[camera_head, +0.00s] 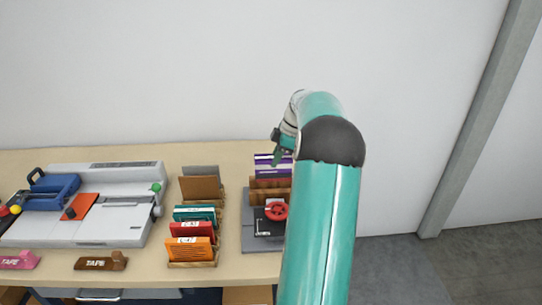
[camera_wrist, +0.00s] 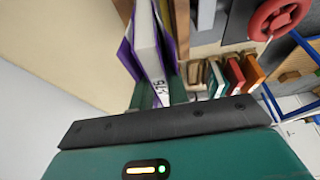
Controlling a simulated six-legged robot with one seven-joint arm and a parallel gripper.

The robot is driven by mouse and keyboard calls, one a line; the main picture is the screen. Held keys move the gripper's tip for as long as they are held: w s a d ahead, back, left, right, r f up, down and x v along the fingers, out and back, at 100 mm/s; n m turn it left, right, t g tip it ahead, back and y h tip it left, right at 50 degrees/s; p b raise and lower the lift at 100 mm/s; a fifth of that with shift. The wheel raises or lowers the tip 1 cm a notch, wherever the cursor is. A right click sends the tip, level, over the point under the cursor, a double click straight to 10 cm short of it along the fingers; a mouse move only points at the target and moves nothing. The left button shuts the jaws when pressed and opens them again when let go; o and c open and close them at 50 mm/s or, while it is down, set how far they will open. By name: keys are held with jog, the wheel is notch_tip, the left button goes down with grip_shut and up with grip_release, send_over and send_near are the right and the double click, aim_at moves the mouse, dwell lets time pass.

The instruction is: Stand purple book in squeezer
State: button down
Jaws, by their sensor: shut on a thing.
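The purple book (camera_head: 262,158) has a purple cover and white pages, and my arm hides its right part in the head view. My gripper (camera_head: 281,157) is shut on the purple book, which also shows between the dark green fingers in the wrist view (camera_wrist: 148,50). The squeezer (camera_head: 249,236) has a grey base, brown wooden jaws and a red handwheel (camera_head: 276,210). The book is at the far end of the squeezer, beyond the wooden jaws. I cannot tell whether it touches the squeezer. My arm covers the squeezer's right side.
A wooden rack (camera_head: 205,264) with orange, red, teal and brown books stands left of the squeezer. A grey cutting machine (camera_head: 120,190) fills the table's left part. Two tape dispensers (camera_head: 100,262) are at the front edge. A plain wall stands behind the table (camera_head: 225,155).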

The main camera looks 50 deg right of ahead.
aim_at(273, 180)
jog(key=shift+w+a+f, duration=0.1)
jog(key=shift+f, duration=0.4)
jog(key=f, duration=0.4)
jog(key=shift+s, duration=0.2)
jog(key=shift+f, duration=0.4)
jog(key=shift+w+f, duration=0.1)
jog(key=shift+f, duration=0.45)
dwell(0.6)
jog(key=c, duration=1.6)
grip_release()
jog(key=shift+c, duration=0.2)
jog(key=shift+v, duration=5.5)
